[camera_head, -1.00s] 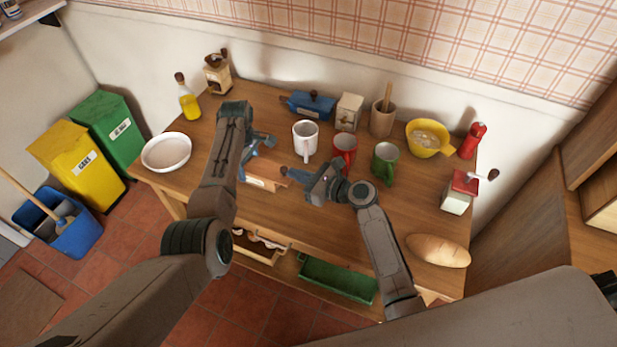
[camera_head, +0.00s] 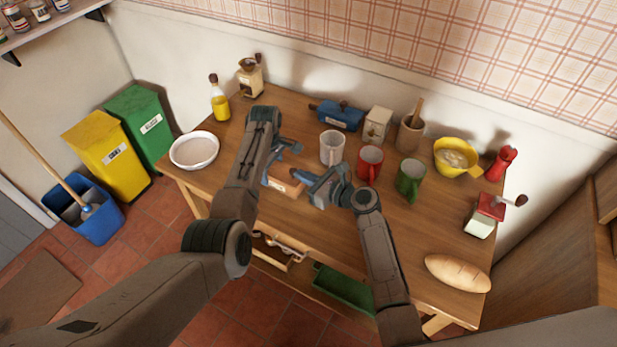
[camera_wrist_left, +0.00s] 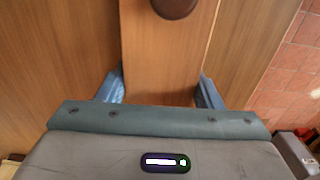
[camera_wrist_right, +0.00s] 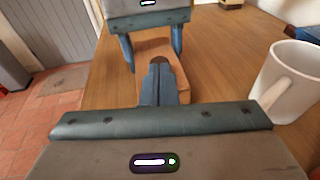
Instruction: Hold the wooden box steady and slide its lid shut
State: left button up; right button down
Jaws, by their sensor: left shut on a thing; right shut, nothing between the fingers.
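The wooden box (camera_head: 285,185), with a pale label on its front, lies on the table's front half. My left gripper (camera_head: 284,158) is shut on it; in the left wrist view its blue fingers (camera_wrist_left: 160,90) sit on either side of the box's wooden top (camera_wrist_left: 162,50). A dark round knob (camera_wrist_left: 175,6) is on the lid. My right gripper (camera_head: 298,174) is shut and empty at the box's right end. In the right wrist view its closed fingertips (camera_wrist_right: 158,75) are against or just short of the knob. I cannot tell how far open the lid is.
A white mug (camera_head: 332,147) stands close behind my right gripper. A red mug (camera_head: 370,163) and green mug (camera_head: 410,180) are to the right. A blue object (camera_head: 338,115) and small wooden box (camera_head: 377,124) stand behind. Bread (camera_head: 458,273) lies front right; a white bowl (camera_head: 194,150) far left.

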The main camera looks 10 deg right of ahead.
pick_arm(q)
jog(key=shift+s+d, duration=0.15)
jog(key=shift+d, duration=0.25)
pick_arm(e)
jog(key=shift+s+d, duration=0.1)
jog(key=shift+s, duration=0.05)
pick_arm(q)
jog(key=shift+a, duration=0.2)
pick_arm(e)
jog(key=v, duration=1.3)
jog(key=shift+s+d, duration=0.2)
jog(key=shift+d, duration=0.1)
jog(key=shift+r, duration=0.15)
pick_arm(q)
jog(key=o, duration=1.2)
